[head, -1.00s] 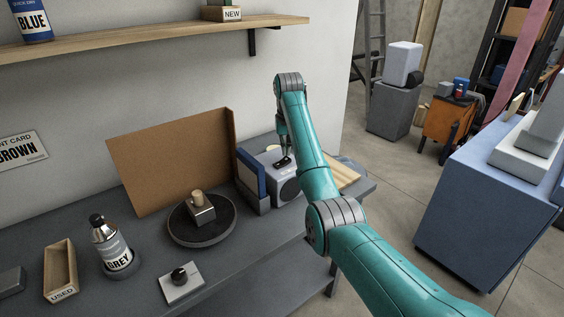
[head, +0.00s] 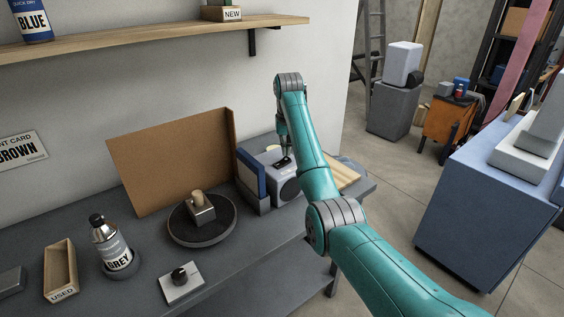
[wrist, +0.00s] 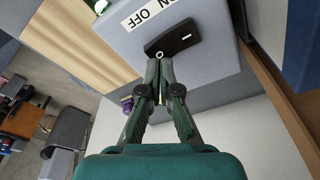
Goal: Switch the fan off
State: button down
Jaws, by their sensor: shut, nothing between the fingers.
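In the head view my gripper (head: 286,154) is above the fan.
A blue panel (head: 250,178) stands left of the fan, and a wooden board (head: 345,172) lies to its right. A turntable (head: 202,238), a knob box (head: 183,290), a spray can (head: 110,245) and a brown backboard (head: 170,160) are further left. A shelf (head: 150,38) hangs above.

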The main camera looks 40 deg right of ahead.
aim_at(286, 160)
jog(key=shift+f, duration=1.2)
dwell(0.6)
jog(key=shift+r, duration=3.55)
jog(key=shift+s, duration=0.1)
